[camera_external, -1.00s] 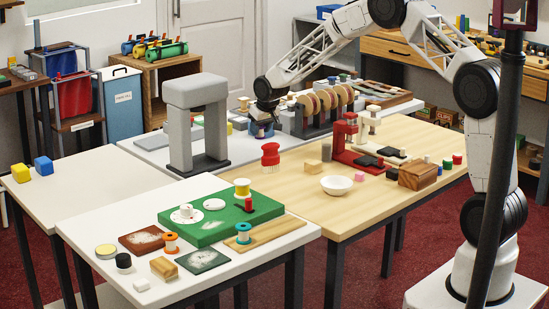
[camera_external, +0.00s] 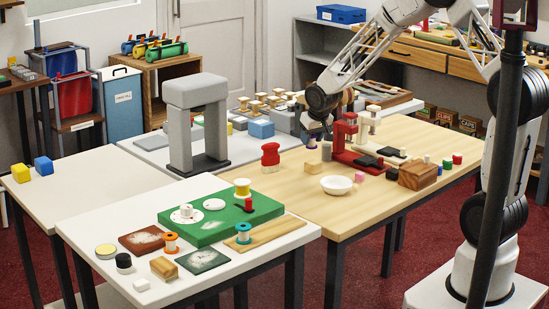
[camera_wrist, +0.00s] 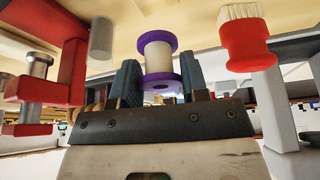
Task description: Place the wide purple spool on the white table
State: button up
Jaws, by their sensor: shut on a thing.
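The purple spool (camera_wrist: 157,58), with purple rims and pale thread, sits between the fingers of my gripper (camera_wrist: 159,80) in the wrist view. My gripper is shut on it. A white table (camera_external: 85,228) stands at the front left, bearing a green board. Another white table (camera_external: 95,165) at the left holds a yellow and a blue block.
The red press (camera_external: 343,140) stands close by my gripper; it also shows in the wrist view (camera_wrist: 72,75). A red brush (camera_external: 270,157) is to the left, and a white bowl (camera_external: 336,185) is in front. A grey arch (camera_external: 180,130) stands farther left. The left white table is mostly clear.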

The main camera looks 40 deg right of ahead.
jog(key=shift+m, duration=0.7)
jog(key=s+f, duration=0.1)
jog(key=s, duration=0.7)
jog(key=s+f, duration=0.1)
jog(key=s, duration=0.7)
jog(key=s+f, duration=0.1)
jog(key=s, duration=0.8)
jog(key=shift+d, duration=0.35)
send_over(334, 174)
jog(key=s, duration=0.2)
jog(key=shift+w+a+f, duration=0.2)
jog(key=shift+a+f, duration=0.05)
jog(key=shift+f, duration=0.45)
jog(key=shift+f, duration=1.75)
jog(key=shift+f, duration=0.15)
jog(key=o, duration=1)
